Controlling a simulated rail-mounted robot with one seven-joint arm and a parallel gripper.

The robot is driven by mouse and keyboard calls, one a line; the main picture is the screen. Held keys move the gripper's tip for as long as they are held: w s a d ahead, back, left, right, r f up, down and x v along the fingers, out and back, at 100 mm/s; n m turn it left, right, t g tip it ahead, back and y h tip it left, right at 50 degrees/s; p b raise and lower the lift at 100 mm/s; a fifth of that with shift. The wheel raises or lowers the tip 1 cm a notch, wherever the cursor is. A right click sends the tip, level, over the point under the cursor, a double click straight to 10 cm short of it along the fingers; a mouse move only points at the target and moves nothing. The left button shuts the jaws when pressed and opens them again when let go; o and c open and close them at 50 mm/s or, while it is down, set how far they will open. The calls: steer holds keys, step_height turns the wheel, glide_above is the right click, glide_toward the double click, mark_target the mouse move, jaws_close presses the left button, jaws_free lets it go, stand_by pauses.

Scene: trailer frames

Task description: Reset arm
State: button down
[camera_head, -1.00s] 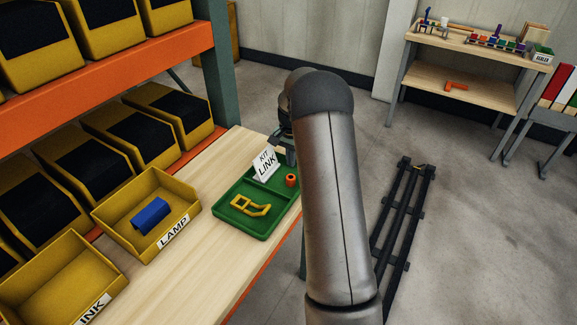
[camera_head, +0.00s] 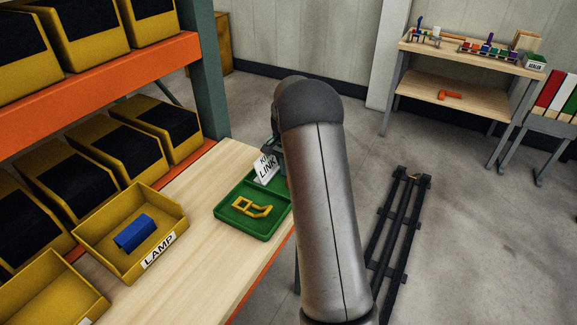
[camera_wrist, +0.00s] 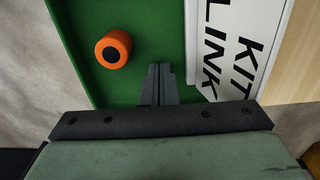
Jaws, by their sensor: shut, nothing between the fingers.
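My gripper (camera_wrist: 159,84) is shut and empty in the wrist view, pointing down at the green kit tray. In the head view my arm hides most of the gripper. The green tray (camera_head: 226,212) sits on the wooden bench with a yellow bracket-like part (camera_head: 252,208) in it. An orange cylinder with a dark centre (camera_wrist: 114,49) is in the tray to the left of the fingertips in the wrist view, apart from them. The white KIT LINK sign (camera_wrist: 238,50) stands to their right. The cylinder is hidden behind my arm in the head view.
A yellow LAMP bin (camera_head: 90,249) with a blue block (camera_head: 135,233) stands left of the tray, with another yellow bin (camera_head: 50,290) nearer. An orange shelf beam (camera_head: 100,85) and green post (camera_head: 207,85) rise behind. A dark rail frame (camera_head: 398,235) lies on the floor at right.

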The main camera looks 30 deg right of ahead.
step_height(320, 180, up, 10)
steer(key=shift+s+a+b, duration=0.15)
steer(key=shift+a+b, duration=0.1)
steer(key=shift+b, duration=0.15)
